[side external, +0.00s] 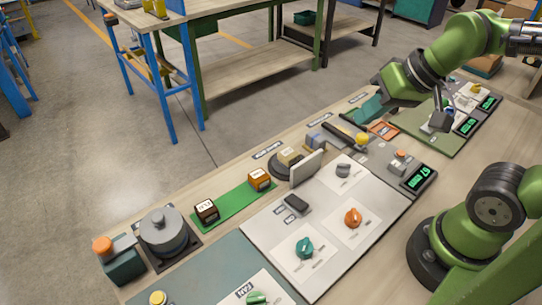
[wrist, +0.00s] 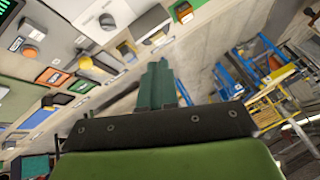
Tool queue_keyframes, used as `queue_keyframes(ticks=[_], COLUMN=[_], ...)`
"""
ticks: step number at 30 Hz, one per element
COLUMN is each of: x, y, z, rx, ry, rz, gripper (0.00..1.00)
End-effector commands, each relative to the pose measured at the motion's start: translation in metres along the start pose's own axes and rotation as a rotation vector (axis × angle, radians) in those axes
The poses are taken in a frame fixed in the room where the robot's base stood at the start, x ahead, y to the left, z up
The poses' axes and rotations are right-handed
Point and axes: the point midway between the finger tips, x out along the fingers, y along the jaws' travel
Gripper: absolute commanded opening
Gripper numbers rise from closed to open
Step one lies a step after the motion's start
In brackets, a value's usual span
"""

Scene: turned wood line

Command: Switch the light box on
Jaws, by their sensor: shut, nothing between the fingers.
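In the side external view, a dark switch (side external: 296,203) sits on the pale control panel (side external: 330,262), beside two small labels whose text I cannot read clearly. A white upright plate (side external: 307,168) stands at the panel's back edge; I cannot tell whether it is the light box. My gripper (side external: 362,112) has teal fingers and is held over the back of the bench, right of and beyond the switch. Its fingers (wrist: 158,68) are together and empty in the wrist view. The switch is not clearly seen there.
The panel also bears a teal knob (side external: 304,248), an orange knob (side external: 353,217) and a grey knob (side external: 343,170). A grey pot (side external: 162,233) and a green strip (side external: 232,205) with two blocks lie left.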

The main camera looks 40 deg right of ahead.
Motion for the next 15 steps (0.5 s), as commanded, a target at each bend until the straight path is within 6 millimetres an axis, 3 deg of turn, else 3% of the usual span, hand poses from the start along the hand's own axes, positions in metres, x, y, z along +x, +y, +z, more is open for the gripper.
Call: queue_keyframes(ticks=[3, 6, 9, 13, 15], x=[-0.013, -0.014, -0.002, 0.019, 0.033], y=[0.005, 0.003, 0.000, -0.015, -0.025], z=[0.002, 0.002, 0.004, -0.009, -0.017], rx=[0.022, 0.014, 0.002, -0.032, -0.058], ry=[0.054, 0.058, -0.002, -0.120, -0.205], rz=[-0.022, -0.030, -0.022, 0.000, 0.023], gripper=[0.03, 0.18, 0.34, 0.54, 0.55])
